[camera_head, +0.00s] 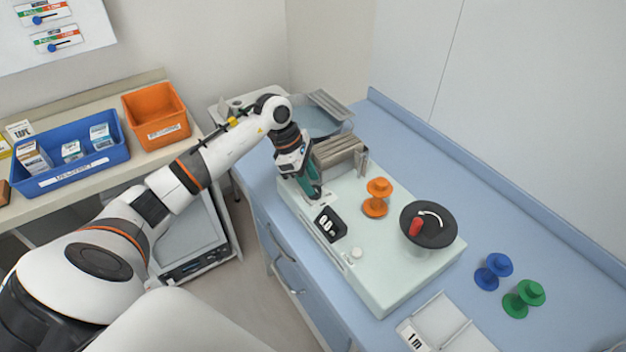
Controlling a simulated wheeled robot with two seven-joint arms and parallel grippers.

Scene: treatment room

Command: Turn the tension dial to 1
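A pale green machine (388,285) stands on the blue counter. My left gripper (316,196) points down at the machine's far left end, close to or touching its top; the frame does not show which. Its fingertips are small and partly hidden, so I cannot tell whether it is open or shut. I cannot make out a tension dial or its number; the gripper covers the spot beneath it. A black counter (329,224) with white marks and a small white knob (355,253) sit nearer on the same edge. My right gripper is not in view.
On the machine are an orange spool (376,207), a black disc (428,229) with a red handle, and a grey slatted block (340,152). Blue (493,271) and green (524,299) spools and a white tray (447,318) lie right. Blue (75,160) and orange (157,117) bins stand left.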

